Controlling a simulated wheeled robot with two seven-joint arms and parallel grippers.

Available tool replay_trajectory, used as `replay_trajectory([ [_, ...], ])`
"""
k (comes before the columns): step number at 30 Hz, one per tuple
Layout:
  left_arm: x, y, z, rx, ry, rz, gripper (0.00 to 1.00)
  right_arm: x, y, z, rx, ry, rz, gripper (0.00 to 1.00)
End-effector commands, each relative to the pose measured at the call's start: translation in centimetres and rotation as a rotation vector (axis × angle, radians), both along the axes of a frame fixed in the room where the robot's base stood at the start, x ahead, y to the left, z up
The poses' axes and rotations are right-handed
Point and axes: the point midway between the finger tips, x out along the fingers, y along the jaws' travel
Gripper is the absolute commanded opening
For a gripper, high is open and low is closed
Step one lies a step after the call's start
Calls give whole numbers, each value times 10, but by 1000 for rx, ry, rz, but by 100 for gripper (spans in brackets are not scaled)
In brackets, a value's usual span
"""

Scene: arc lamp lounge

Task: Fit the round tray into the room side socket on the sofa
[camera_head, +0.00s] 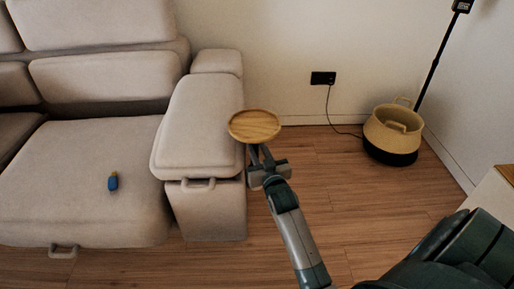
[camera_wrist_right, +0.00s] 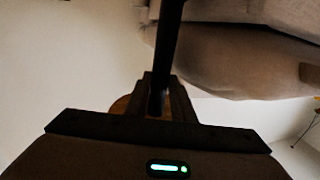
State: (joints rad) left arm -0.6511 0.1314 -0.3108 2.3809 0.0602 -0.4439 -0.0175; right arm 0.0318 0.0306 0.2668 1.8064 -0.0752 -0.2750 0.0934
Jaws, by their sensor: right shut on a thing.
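The round wooden tray (camera_head: 255,124) with a raised rim is held up beside the right end of the sofa's arm (camera_head: 203,117) in the head view, its left edge overlapping the arm in the picture. My right gripper (camera_head: 261,158) is below the tray and shut on its underside part. In the right wrist view the gripper (camera_wrist_right: 160,98) closes around a dark post (camera_wrist_right: 168,45). No socket can be made out on the sofa; its room side face is mostly hidden or turned away. My left gripper is out of view.
A wall outlet (camera_head: 323,78) has a cord. Wood floor (camera_head: 345,185) between is clear.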

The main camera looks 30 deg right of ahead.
Motion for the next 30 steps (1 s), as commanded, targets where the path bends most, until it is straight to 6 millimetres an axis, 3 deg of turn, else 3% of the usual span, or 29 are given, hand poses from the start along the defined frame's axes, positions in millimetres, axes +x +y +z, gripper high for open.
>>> replay_trajectory([
  [28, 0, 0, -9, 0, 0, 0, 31, 0, 0, -18, -1, -3, 0, 0],
  [29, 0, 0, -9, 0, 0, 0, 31, 0, 0, -18, -1, -3, 0, 27],
  [30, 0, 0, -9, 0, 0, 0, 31, 0, 0, -18, -1, -2, 0, 37],
])
